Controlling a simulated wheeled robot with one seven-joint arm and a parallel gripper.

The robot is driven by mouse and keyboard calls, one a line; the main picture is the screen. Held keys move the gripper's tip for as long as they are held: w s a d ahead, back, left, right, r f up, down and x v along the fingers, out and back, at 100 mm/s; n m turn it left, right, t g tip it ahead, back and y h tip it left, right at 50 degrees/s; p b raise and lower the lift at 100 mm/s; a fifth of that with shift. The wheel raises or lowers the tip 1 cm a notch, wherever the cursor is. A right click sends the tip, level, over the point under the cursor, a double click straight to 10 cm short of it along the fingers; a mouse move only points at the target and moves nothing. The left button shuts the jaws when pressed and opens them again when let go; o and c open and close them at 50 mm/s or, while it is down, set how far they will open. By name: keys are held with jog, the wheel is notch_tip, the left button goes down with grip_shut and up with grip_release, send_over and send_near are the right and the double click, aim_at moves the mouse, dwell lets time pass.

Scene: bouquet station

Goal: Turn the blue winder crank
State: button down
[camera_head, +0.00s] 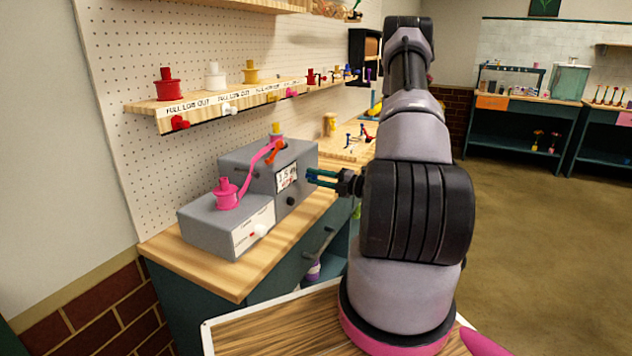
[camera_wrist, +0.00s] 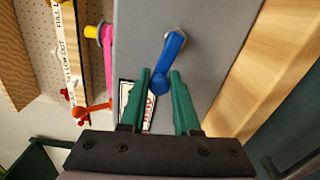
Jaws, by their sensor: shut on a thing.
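The blue winder crank (camera_wrist: 173,48) shows in the wrist view on the grey face of the winder machine (camera_wrist: 207,32). Its arm runs from the pivot at the top down to a round knob at its lower end. My gripper (camera_wrist: 160,78) has its green fingertips on either side of that knob, shut on it. In the head view my gripper (camera_head: 313,178) reaches from the right to the front face of the grey machine (camera_head: 232,157), beside a small display (camera_head: 288,177). The crank is mostly hidden by my fingers there.
A pink spool (camera_head: 226,193) sits on the machine's lower block, with a pink ribbon (camera_head: 254,168) rising to an orange lever (camera_head: 276,152). A shelf (camera_head: 205,117) of coloured spools hangs on the pegboard above. The wooden worktop (camera_head: 222,275) is clear in front of the machine.

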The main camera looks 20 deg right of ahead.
jog(key=shift+w+d+r+m, duration=0.15)
jog(key=shift+r+m, duration=0.15)
jog(key=shift+m, duration=0.35)
jog(key=shift+w+d+r+m, duration=0.1)
jog(key=shift+r+m, duration=0.15)
jog(key=shift+m, duration=0.4)
jog(key=c, duration=0.7)
grip_release()
jog(key=shift+o, duration=0.2)
jog(key=shift+s, duration=0.1)
jog(key=v, duration=1)
jog(key=shift+s+d, duration=0.25)
jog(key=shift+s, duration=0.05)
